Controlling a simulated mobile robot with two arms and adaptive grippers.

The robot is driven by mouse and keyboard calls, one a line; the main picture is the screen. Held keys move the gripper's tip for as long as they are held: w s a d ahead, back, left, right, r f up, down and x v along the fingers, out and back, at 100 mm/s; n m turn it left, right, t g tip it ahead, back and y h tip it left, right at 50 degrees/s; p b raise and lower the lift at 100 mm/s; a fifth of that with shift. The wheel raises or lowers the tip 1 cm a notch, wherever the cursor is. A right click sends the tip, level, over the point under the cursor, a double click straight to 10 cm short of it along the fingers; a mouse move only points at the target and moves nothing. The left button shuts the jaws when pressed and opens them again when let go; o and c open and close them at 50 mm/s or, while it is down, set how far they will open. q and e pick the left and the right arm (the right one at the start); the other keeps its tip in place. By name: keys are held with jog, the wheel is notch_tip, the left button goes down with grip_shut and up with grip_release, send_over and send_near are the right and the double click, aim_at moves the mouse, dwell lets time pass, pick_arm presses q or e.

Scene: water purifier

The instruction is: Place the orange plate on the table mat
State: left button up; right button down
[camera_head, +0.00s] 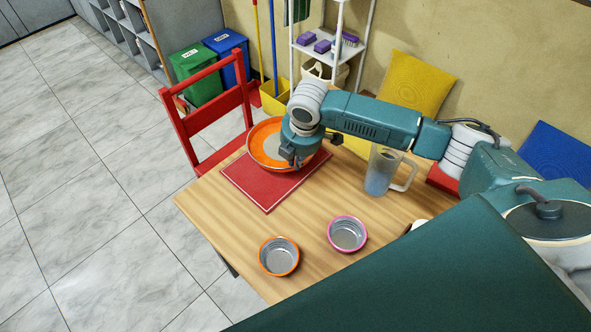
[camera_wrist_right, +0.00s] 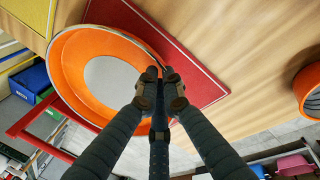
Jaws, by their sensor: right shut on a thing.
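The orange plate (camera_head: 263,146) is at the far edge of the table, overlapping the far left part of the red table mat (camera_head: 258,186). My right gripper (camera_head: 298,162) is shut on the plate's near right rim. In the right wrist view the fingertips (camera_wrist_right: 160,78) pinch the rim of the plate (camera_wrist_right: 72,68), which has a grey centre. The mat (camera_wrist_right: 205,84) shows beyond the rim there. I cannot tell whether the plate touches the mat or hangs just above it. My left gripper is not in view.
A clear pitcher (camera_head: 380,172) stands right of the mat, near my right arm. An orange-rimmed bowl (camera_head: 279,257) and a pink-rimmed bowl (camera_head: 347,235) stand nearer. A red chair (camera_head: 212,112) is by the far left table edge. The table (camera_head: 222,217) left of the bowls is clear.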

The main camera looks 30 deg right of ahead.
jog(key=x, duration=0.2)
jog(key=s+x, duration=0.1)
jog(key=x, duration=0.2)
jog(key=shift+a+f, duration=0.1)
jog(key=shift+f, duration=0.05)
jog(key=c, duration=1.9)
grip_release()
jog(key=shift+f, duration=0.1)
jog(key=v, duration=1.2)
jog(key=shift+s, duration=0.1)
